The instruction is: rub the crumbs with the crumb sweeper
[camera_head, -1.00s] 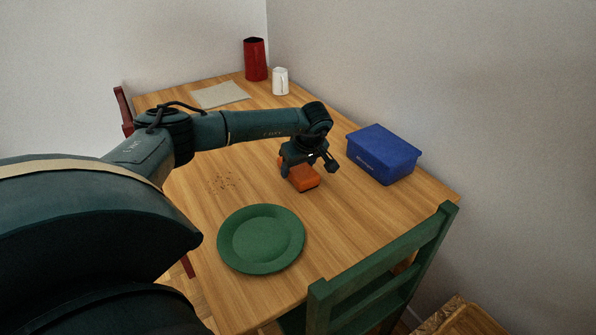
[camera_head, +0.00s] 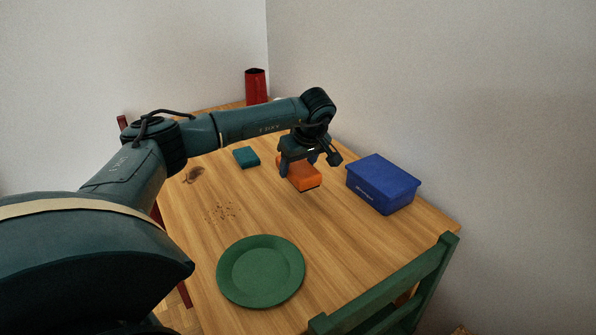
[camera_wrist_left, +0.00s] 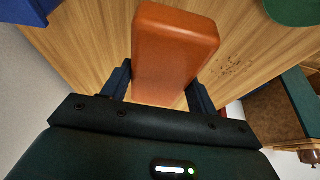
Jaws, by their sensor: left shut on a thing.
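The crumb sweeper is an orange block (camera_head: 303,173) with a dark underside. My left gripper (camera_head: 309,166) is shut on it and holds it above the table, left of the blue box. In the left wrist view the sweeper (camera_wrist_left: 174,50) sits between the two fingers. The crumbs (camera_head: 223,212) are a patch of small dark specks on the wooden table, left of and nearer than the sweeper; they also show in the left wrist view (camera_wrist_left: 233,65). My right gripper is not in view.
A green plate (camera_head: 261,271) lies just nearer than the crumbs. A blue lidded box (camera_head: 382,183) stands at the right, close to the sweeper. A teal block (camera_head: 246,157) and a brown patch (camera_head: 194,175) lie beyond the crumbs. A green chair (camera_head: 390,290) is at the front right.

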